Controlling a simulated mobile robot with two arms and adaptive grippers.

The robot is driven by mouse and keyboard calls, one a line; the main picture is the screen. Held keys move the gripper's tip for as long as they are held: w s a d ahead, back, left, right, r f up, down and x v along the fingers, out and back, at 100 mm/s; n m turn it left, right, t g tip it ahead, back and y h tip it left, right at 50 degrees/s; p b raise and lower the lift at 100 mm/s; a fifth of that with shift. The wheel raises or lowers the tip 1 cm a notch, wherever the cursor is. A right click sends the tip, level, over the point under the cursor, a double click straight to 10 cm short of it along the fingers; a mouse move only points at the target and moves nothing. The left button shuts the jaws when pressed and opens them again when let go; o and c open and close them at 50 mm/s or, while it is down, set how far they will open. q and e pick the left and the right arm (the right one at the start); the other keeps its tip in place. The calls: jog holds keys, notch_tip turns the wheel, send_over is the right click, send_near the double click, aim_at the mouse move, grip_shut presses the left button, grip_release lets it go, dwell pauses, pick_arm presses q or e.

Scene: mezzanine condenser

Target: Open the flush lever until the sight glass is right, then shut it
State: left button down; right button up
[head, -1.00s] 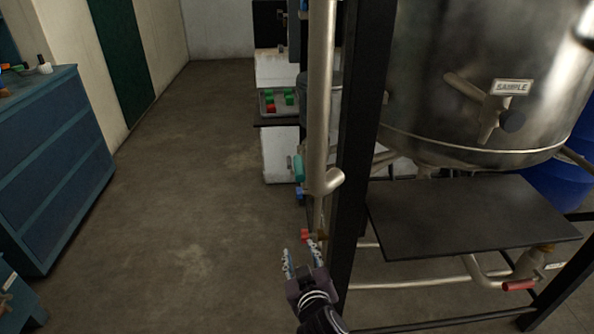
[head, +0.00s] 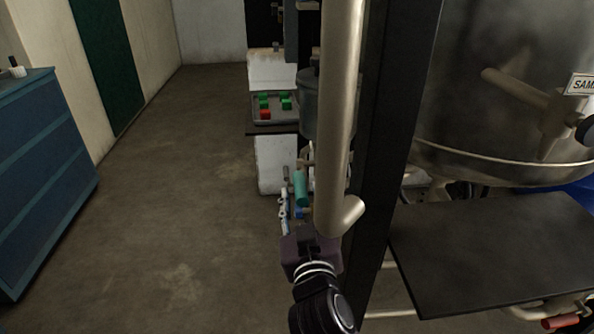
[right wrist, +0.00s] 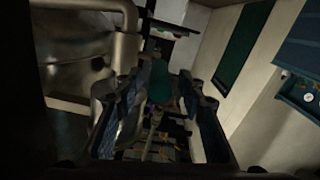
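A teal lever handle (head: 301,188) hangs upright beside the thick vertical pipe. No label shows on either, so I cannot tell which is the flush lever. My right gripper (head: 293,205) points away from me, with its fingers beside these handles. In the right wrist view its fingers (right wrist: 172,88) are apart, and a teal shape (right wrist: 188,93), apparently the handle, shows between and beyond them. I cannot tell whether they touch it. I cannot make out the sight glass. My left gripper is not in view.
The thick pipe (head: 340,110) and a black frame post (head: 388,150) stand close right of my gripper. A dark shelf (head: 490,250) lies under the steel tank (head: 470,80). A red handle (head: 560,322) is low right. A blue cabinet (head: 45,170) stands left; the floor between is clear.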

aim_at(298, 174)
jog(key=shift+w+r, duration=0.1)
jog(key=shift+w, duration=3.6)
jog(key=shift+c, duration=0.7)
grip_shut()
